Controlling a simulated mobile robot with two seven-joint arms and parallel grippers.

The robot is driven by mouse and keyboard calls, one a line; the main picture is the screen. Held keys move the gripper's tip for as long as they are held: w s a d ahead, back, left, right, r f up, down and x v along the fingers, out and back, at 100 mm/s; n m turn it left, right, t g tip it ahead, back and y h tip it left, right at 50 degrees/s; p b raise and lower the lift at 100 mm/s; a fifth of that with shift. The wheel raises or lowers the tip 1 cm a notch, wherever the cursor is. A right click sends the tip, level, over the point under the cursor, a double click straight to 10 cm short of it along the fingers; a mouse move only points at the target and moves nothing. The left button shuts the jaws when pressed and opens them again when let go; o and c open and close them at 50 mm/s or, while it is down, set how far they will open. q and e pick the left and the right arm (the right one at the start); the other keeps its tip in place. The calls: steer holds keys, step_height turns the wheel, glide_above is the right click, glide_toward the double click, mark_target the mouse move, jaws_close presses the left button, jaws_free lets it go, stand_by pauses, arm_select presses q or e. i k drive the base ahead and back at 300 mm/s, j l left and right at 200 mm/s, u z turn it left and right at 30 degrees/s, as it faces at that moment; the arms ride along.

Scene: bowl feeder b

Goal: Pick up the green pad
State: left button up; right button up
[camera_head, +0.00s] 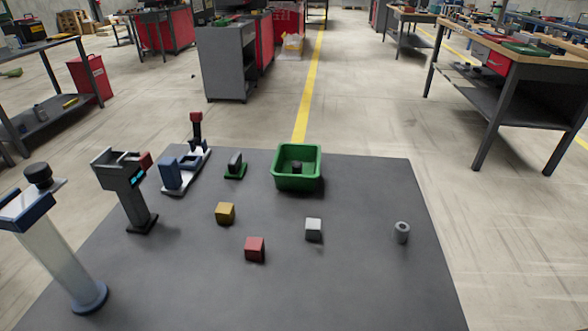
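The green pad (235,176) is a small flat green piece on the dark grey table (375,270), left of the green bin. A dark grey upright block (235,163) stands on it and hides part of its top. Neither of my grippers shows in the head view.
The green bin (284,181) holds a small dark item. A grey stand (130,195) and a pale column (58,255) are further left. Yellow (225,213), red (255,249) and white (313,229) cubes and a grey cylinder (402,232) lie nearer. The front right is clear.

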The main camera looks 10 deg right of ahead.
mark_target(236, 168)
steer(key=i+l+u, duration=0.2)
steer(key=u, duration=0.15)
steer(key=i+l+u, duration=0.5)
steer(key=l+u, duration=0.15)
steer(key=i+l+u, duration=0.15)
steer(key=l+u, duration=0.15)
steer(key=i+l+u, duration=0.1)
steer(key=l+u, duration=0.25)
steer(key=l, duration=0.15)
steer(key=l+u, duration=0.3)
steer(key=l, duration=0.15)
steer(key=l+u, duration=0.35)
steer(key=i+l, duration=0.05)
steer(key=l, duration=0.05)
